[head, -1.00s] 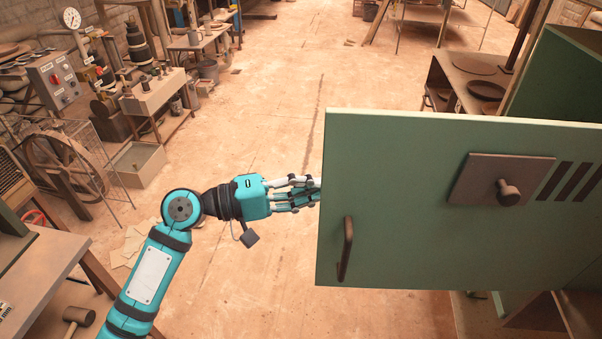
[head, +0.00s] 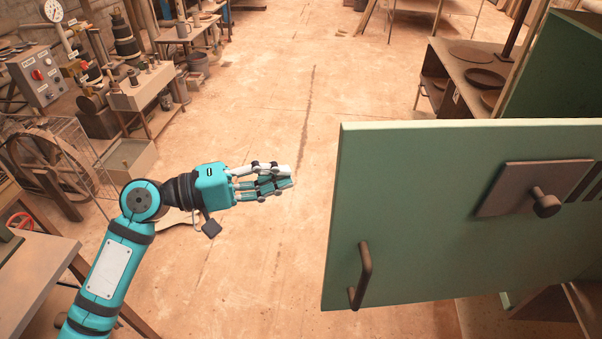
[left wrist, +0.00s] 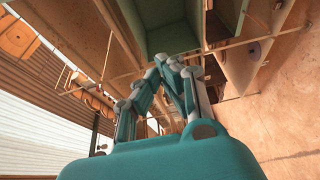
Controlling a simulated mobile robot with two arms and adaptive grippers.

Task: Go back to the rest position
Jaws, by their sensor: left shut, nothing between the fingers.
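My left gripper (head: 288,177) is in the middle of the head view, out over bare floor. Its fingers are together, point right and hold nothing. The gap between its fingertips and the green door panel (head: 430,220) is clear, so the two do not touch. The left wrist view shows the same gripper's fingers (left wrist: 170,75) from behind, with a green box-like opening beyond them. My right gripper is in neither view.
The green door stands open on the right, with a dark handle (head: 361,275) and a knob (head: 546,202). A bench (head: 40,265) edges in at lower left. Shelves and a wheel (head: 50,165) line the left. The floor between is free.

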